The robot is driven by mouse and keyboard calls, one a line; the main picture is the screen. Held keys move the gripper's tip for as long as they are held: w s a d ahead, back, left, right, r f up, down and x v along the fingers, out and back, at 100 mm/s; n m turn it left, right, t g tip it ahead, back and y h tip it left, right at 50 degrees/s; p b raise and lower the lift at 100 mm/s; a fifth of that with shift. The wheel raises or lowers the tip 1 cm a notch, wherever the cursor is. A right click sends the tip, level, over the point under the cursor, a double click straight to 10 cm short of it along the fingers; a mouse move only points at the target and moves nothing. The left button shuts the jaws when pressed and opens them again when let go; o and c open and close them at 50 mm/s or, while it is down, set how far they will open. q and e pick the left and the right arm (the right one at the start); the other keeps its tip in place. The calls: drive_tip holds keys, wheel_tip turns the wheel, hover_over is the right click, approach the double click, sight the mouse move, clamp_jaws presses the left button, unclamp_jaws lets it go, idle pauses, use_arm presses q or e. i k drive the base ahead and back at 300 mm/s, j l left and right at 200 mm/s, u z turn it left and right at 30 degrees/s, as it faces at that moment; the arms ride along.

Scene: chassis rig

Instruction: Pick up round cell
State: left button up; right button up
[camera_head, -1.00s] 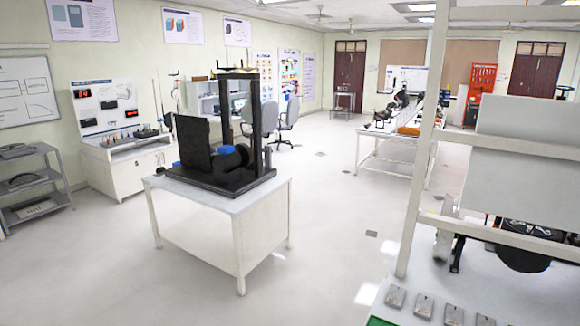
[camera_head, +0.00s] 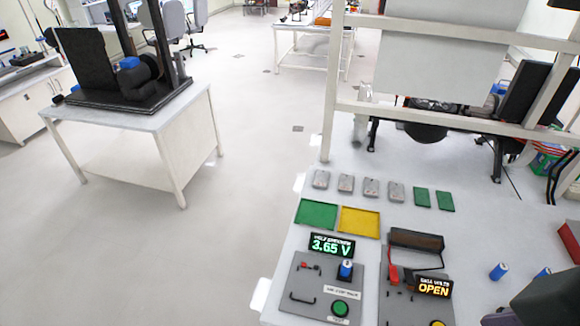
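A blue round cell (camera_head: 498,271) with a pale end lies on the white table at the right. A second small blue thing (camera_head: 543,272), likely another cell, shows beside it, partly hidden by a dark shape. A third blue cell (camera_head: 345,270) stands upright in the grey tester (camera_head: 312,285), whose display reads 3.65 V. Dark parts at the bottom right corner look like my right gripper or arm, cut off by the edge. Its fingers cannot be made out. My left gripper is not in view.
A second grey tester (camera_head: 402,308) reads OPEN. Green (camera_head: 316,213) and yellow (camera_head: 360,221) trays, grey modules and green boards lie behind. A white frame (camera_head: 331,90) rises at the table's back. A red object (camera_head: 570,240) is at the right edge.

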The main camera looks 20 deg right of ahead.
sight(346, 267)
drive_tip(key=j+z, duration=0.1)
drive_tip(key=z, duration=0.95)
drive_tip(key=l+u, duration=0.5)
drive_tip(key=l, duration=0.3)
drive_tip(key=i, duration=0.4)
drive_tip(key=j+z, duration=0.3)
drive_tip(key=j, duration=0.4)
drive_tip(key=j+z, duration=0.25)
drive_tip(key=j, duration=0.45)
drive_tip(key=k, duration=0.05)
